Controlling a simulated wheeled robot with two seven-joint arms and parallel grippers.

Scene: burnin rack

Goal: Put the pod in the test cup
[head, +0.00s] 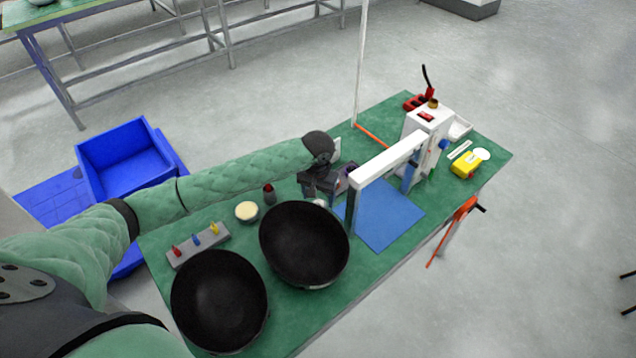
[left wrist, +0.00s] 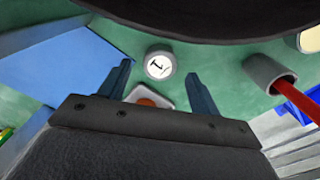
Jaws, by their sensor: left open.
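My left gripper (head: 328,186) hangs over the green table between the far black bowl and the white frame. Its two fingers are open and empty in the left wrist view (left wrist: 158,70). A small round piece with a white top and a dark mark, perhaps the pod (left wrist: 160,64), shows between and just beyond the fingertips; whether they reach around it I cannot tell. In the head view a pale bit of it (head: 319,202) shows below the gripper. A grey cup (left wrist: 262,72) holding a red stick stands beside it; it also shows in the head view (head: 269,196). Which thing is the test cup is unclear.
Two black bowls (head: 304,244) (head: 220,300) fill the near table. A grey strip with coloured pegs (head: 199,249) and a cream-topped round container (head: 246,212) lie left. A white frame (head: 385,167) stands over a blue mat (head: 392,222). A small plate with an orange spot (left wrist: 150,99) lies between the fingers.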

